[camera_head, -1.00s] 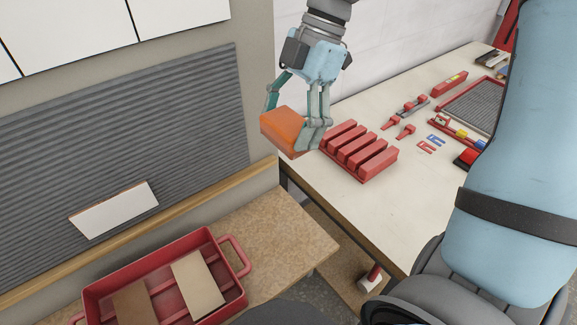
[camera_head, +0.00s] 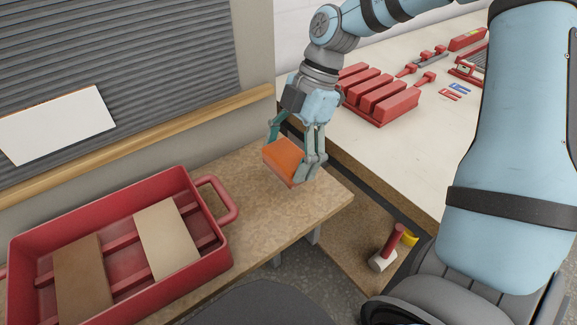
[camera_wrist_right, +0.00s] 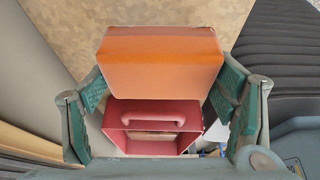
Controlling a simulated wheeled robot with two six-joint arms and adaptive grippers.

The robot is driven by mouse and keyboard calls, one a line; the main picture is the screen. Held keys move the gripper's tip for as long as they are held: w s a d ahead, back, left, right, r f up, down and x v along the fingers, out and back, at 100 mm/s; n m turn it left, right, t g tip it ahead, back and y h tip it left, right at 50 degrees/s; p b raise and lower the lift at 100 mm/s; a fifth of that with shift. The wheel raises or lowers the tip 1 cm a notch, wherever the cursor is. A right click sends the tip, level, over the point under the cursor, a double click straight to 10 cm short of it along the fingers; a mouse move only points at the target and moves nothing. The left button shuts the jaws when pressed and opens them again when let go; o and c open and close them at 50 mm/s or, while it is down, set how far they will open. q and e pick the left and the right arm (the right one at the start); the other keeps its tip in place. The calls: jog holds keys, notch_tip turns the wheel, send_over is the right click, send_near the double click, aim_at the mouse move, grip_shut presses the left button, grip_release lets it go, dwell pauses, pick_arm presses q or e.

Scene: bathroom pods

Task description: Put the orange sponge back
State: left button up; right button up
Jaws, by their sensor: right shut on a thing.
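The orange sponge (camera_head: 284,161) is a block held between the fingers of my right gripper (camera_head: 295,153), above the right part of the brown tabletop (camera_head: 262,221). In the right wrist view the sponge (camera_wrist_right: 160,62) sits between the two green-padded fingers of the right gripper (camera_wrist_right: 165,105). The red tray (camera_head: 222,258) stands on the brown tabletop to the left of the sponge, with two flat boards, one dark brown (camera_head: 80,280) and one tan (camera_head: 166,240), across it. The tray also shows below the sponge in the wrist view (camera_wrist_right: 150,141). My left gripper is not in view.
A white worktop (camera_head: 425,160) at the right holds a red slotted block (camera_head: 380,100) and several small tools. A white tile (camera_head: 58,125) is on the ribbed grey wall panel (camera_head: 170,60). The tabletop right of the tray is clear.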

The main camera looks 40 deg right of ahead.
notch_tip(320, 180, down, 4)
jog(key=shift+s+f+b, duration=0.1)
jog(key=shift+f+b, duration=0.1)
jog(key=shift+b, duration=0.5)
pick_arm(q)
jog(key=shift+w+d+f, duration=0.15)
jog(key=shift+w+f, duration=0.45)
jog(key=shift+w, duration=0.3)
pick_arm(e)
jog(key=shift+f, duration=0.1)
jog(key=o, duration=1.5)
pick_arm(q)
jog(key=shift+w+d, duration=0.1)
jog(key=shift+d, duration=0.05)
